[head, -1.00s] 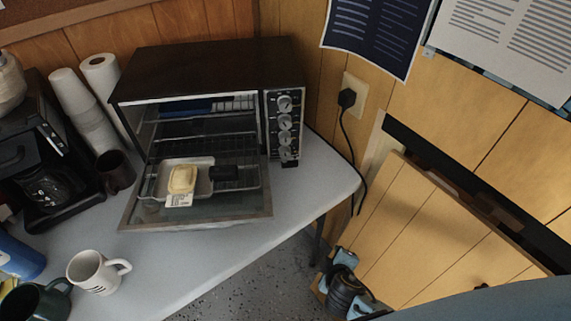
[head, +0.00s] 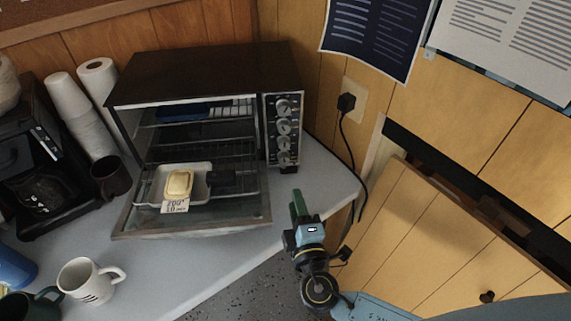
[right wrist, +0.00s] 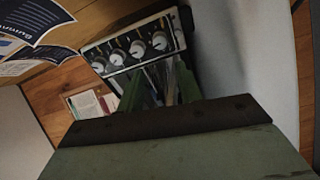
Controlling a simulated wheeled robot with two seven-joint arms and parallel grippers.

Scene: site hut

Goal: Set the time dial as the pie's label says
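The toaster oven (head: 200,68) stands on the counter with its door folded down. Its control panel (head: 270,125) has a column of several round knobs; their markings are too small to read. The knobs also show in the right wrist view (right wrist: 138,48). A pale yellow pie (head: 179,184) sits in a tray with a dark handle, on the lowered door. Its label (head: 175,206) seems to read 200° and 10, the rest unclear. My right gripper (head: 296,203) is below the panel, apart from it. In the right wrist view its green fingers (right wrist: 158,88) stand apart, with nothing between them.
A black cord runs from the wall plug (head: 346,101) down right of the oven. The lowered door (head: 240,212) juts over the counter. A coffee maker (head: 45,175), stacked cups, and mugs (head: 86,281) stand at left. The counter's front middle is clear.

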